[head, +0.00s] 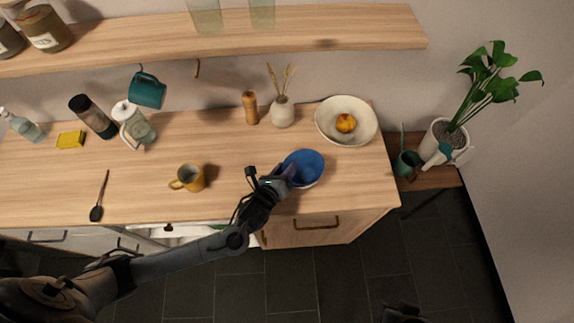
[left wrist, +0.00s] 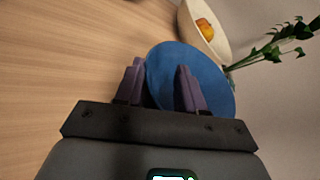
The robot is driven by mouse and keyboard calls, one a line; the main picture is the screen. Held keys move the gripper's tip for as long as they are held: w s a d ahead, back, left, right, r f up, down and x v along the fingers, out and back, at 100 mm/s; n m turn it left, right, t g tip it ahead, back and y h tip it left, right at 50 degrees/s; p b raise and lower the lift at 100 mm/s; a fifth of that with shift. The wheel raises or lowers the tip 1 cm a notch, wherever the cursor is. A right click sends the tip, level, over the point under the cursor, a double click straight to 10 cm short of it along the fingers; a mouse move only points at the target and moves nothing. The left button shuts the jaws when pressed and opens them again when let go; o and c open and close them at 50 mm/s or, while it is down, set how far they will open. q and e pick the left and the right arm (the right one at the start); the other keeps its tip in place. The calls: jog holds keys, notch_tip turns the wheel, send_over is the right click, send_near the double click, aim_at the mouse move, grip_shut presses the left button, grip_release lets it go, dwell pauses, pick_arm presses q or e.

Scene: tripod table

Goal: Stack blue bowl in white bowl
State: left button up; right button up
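The blue bowl (head: 308,166) sits upright on the wooden counter near its front right part. The white bowl (head: 328,127) stands behind it to the right and holds an orange-yellow fruit (head: 346,122). My left gripper (head: 287,174) is at the blue bowl's left rim. In the left wrist view my left gripper (left wrist: 161,85) has its two purple fingers apart, one over the blue bowl (left wrist: 210,75) and one just outside its rim. Whether either finger touches the rim cannot be told. The white bowl (left wrist: 190,32) also shows there. A dark part at the head view's bottom edge may be my right gripper (head: 402,313).
A yellow mug (head: 188,178) stands left of my left gripper. A vase (head: 282,112) and a wooden mill (head: 250,107) stand at the back. A shelf (head: 330,28) hangs above. A potted plant (head: 444,135) stands right, beyond the counter edge.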

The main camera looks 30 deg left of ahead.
pick_arm(q)
jog(key=s+a+r+n+g, duration=0.1)
jog(key=s+n+g, duration=0.4)
jog(key=s+n, duration=0.7)
jog(key=s+a+r+n+g+p, duration=0.1)
jog(key=s+r+n+g, duration=0.3)
jog(key=s+n, duration=0.7)
jog(key=a+n+g, duration=0.1)
jog(key=n, duration=0.3)
jog(key=shift+s+r+g, duration=0.2)
jog(key=shift+s+g, duration=0.1)
jog(key=shift+s, duration=0.05)
jog(key=shift+a, duration=0.1)
notch_tip(320, 180, up, 23)
jog(key=p, duration=2.3)
notch_tip(320, 180, down, 57)
jog(key=b, duration=5.6)
jog(key=shift+b, duration=0.4)
